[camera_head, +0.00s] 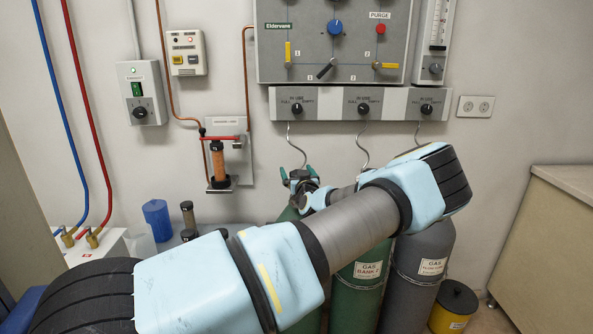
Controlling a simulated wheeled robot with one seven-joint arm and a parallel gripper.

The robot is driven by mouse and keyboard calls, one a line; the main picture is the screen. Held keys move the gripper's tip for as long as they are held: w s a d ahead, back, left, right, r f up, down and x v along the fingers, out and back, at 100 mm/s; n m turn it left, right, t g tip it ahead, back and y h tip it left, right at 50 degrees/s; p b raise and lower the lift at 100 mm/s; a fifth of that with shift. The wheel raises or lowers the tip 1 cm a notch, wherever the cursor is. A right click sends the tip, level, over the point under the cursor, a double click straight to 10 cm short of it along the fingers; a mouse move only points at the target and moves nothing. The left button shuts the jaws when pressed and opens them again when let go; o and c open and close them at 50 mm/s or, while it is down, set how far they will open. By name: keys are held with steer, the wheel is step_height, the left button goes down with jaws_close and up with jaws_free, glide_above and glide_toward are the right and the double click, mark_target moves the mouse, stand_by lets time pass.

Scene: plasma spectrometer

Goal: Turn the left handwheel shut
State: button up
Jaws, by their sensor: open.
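The left gas cylinder (288,214) is green and stands behind my arm; my arm hides most of it. Its valve top, with small green parts that look like the left handwheel (284,176), sits at the end of a thin hose. My gripper (301,184) is at this valve top, small and dark at the end of my wrist. It is open. I cannot tell whether its fingers touch the handwheel or stand around it. A second green cylinder (357,292), labelled Gas Bank 2, and a grey cylinder (419,270) stand to the right.
A grey valve panel (345,38) hangs above a strip with several black knobs (340,104). A column with a copper-coloured cylinder (217,162) is mounted on the wall at left. A yellow bin (452,306) stands by the grey cylinder. A counter (552,235) lies at right.

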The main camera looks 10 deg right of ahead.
steer(key=c, duration=1.3)
